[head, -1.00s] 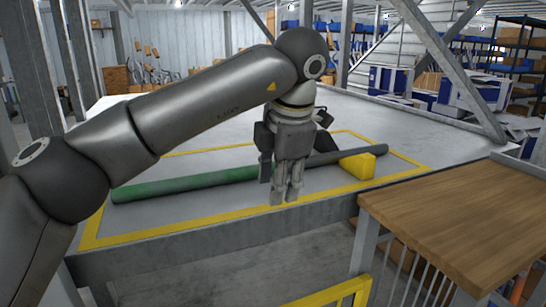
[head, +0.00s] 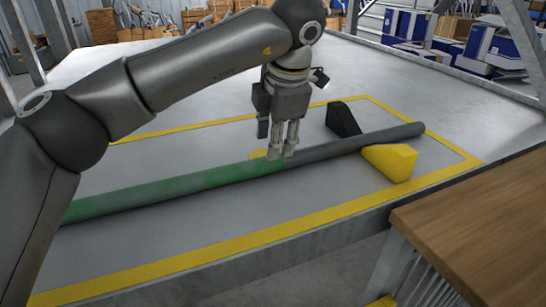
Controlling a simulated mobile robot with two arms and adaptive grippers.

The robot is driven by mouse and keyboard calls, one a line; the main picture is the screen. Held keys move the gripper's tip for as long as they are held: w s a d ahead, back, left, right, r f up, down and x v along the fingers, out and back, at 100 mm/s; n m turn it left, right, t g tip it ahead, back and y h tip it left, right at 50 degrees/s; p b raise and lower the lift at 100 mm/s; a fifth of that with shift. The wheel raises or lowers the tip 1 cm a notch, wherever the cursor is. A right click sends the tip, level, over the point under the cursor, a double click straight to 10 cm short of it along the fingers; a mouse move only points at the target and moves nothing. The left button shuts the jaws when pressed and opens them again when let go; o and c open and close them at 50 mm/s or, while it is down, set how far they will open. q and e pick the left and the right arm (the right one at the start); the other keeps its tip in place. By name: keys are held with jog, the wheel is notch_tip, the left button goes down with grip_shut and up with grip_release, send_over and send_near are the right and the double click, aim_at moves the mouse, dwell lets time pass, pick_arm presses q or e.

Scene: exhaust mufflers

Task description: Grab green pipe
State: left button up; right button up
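The green pipe (head: 200,181) is long, green on its left part and grey toward its right end. It lies slanted across the grey table (head: 270,218), inside a yellow outlined area. Its right end is between a yellow wedge (head: 392,161) and a black wedge (head: 343,119). My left gripper (head: 281,155) points down over the middle of the pipe, near where green turns to grey. Its fingertips look close together and overlap the pipe in the picture. I cannot tell whether they touch it or hold anything. My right gripper is not in view.
A yellow line (head: 225,248) frames the pipe area on the table. A wooden-topped bench (head: 480,220) stands at the front right. Blue and white boxes (head: 410,27) are beyond the table. The table's far part is clear.

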aim_at(273, 163)
pick_arm(q)
jog(key=shift+w+a+f, duration=0.1)
jog(key=shift+w+f, duration=0.1)
jog(key=shift+f, duration=0.35)
jog(key=shift+w+f, duration=0.2)
jog(key=shift+f, duration=0.1)
jog(key=shift+p+x, duration=0.85)
jog(key=shift+p, duration=0.3)
jog(key=p+x, duration=0.1)
jog(key=x, duration=0.2)
jog(key=shift+s+p, duration=0.1)
jog(key=shift+p, duration=0.25)
jog(key=shift+f, duration=0.3)
jog(key=c, duration=0.7)
grip_shut()
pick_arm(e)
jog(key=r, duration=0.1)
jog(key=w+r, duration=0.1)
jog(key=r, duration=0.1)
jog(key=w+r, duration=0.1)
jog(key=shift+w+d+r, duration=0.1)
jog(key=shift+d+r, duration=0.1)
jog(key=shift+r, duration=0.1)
